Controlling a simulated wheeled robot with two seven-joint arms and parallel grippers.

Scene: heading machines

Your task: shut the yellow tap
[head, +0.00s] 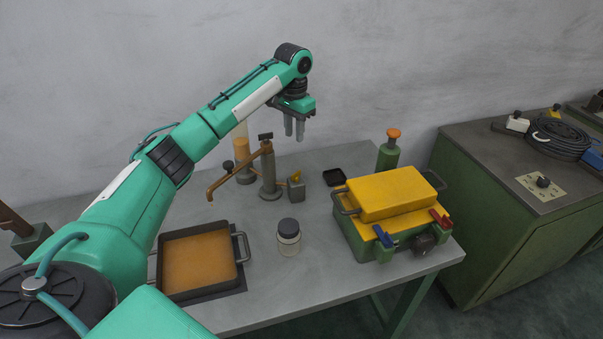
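A small yellow handle (296,175) sits on a grey block (297,190) at the back middle of the table; it looks like the yellow tap. It is small, and how far it is turned cannot be told. Beside it on the left stands a brown-grey tap-like fitting (268,175) with a spout reaching left and a dark top. My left gripper (294,136) hangs above the grey block, fingers pointing down, with a narrow gap between them and nothing held. It is clear of the yellow handle. My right gripper is not in view.
A dark pan (243,281) with orange contents is at front left. A jar (289,237) stands mid-table. A green-and-yellow box (392,195) with blue and red levers is on the right, near a green bottle (388,153) and small black tray (334,177). A green cabinet (480,215) stands farther right.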

